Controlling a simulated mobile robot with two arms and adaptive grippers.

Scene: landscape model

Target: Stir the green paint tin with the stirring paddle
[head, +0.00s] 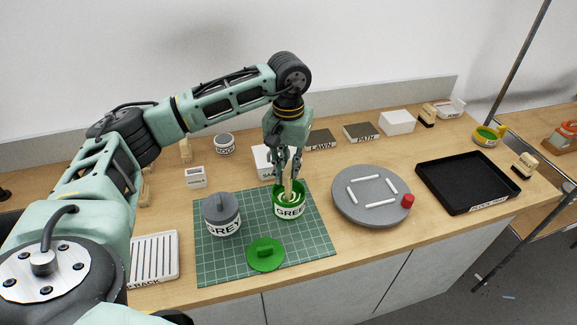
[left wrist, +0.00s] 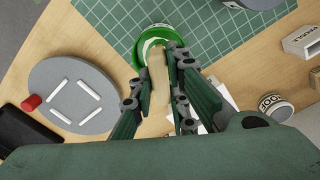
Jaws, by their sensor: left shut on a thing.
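The green paint tin (head: 290,207) stands open on the green cutting mat (head: 240,266). Its green lid (head: 265,254) lies on the mat in front of it. My left gripper (head: 288,172) is above the tin, shut on the pale wooden stirring paddle (head: 288,189). The paddle's lower end is inside the tin. In the left wrist view the paddle (left wrist: 159,88) runs between the fingers (left wrist: 160,75) into the tin (left wrist: 142,40), where pale swirls show in the green paint. My right gripper is not in view.
A grey tin (head: 222,214) with its lid on stands left of the green tin. A round grey turntable (head: 372,196) with white sticks and a red knob is to the right. A black tray (head: 467,183) lies farther right. Boxes line the back.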

